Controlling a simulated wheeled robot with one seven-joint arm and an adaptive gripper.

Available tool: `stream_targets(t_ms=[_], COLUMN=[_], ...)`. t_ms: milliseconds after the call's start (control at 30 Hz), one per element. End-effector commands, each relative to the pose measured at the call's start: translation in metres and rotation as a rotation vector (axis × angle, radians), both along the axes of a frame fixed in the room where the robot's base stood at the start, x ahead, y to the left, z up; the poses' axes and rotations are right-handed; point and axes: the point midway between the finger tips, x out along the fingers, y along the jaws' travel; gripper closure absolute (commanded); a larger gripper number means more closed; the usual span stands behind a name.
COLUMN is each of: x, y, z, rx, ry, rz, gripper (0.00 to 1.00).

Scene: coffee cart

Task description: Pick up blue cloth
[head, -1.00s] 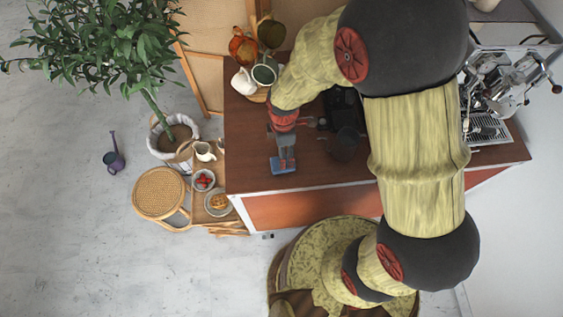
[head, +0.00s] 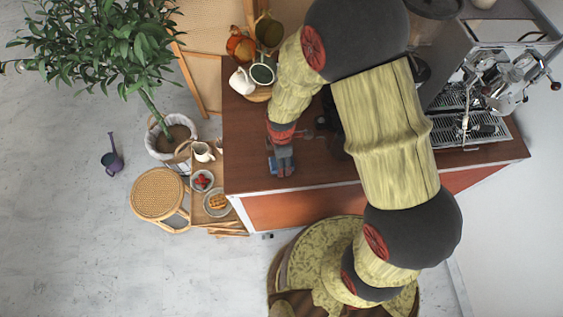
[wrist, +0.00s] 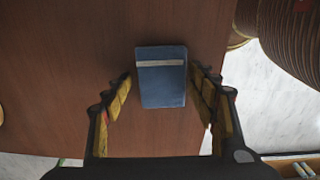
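The blue cloth (wrist: 162,82) is a flat folded rectangle with a pale stripe, lying on the brown counter (wrist: 60,90). In the wrist view it sits between the two open fingers of my gripper (wrist: 165,92), with a gap on each side. In the head view my gripper (head: 282,163) is above the cloth near the counter's left front part, and a bit of the blue cloth (head: 275,168) shows beside it. The gripper hides most of the cloth there. Its height above the cloth is hard to tell.
A teapot and cups (head: 262,74) stand on a round board at the counter's back left. An espresso machine (head: 470,115) is at the right. A stool (head: 158,194), small bowls (head: 217,203) and a potted plant (head: 172,140) are left of the counter. The counter around the cloth is clear.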

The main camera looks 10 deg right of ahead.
Motion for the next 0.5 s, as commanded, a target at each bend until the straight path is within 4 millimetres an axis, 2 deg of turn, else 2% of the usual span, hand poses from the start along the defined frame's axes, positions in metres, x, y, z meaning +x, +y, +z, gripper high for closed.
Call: stream_targets(t_ms=[500], x=[0.0], y=[0.0], z=[0.0001], rx=[0.0], ry=[0.0], rz=[0.0], gripper=[0.73])
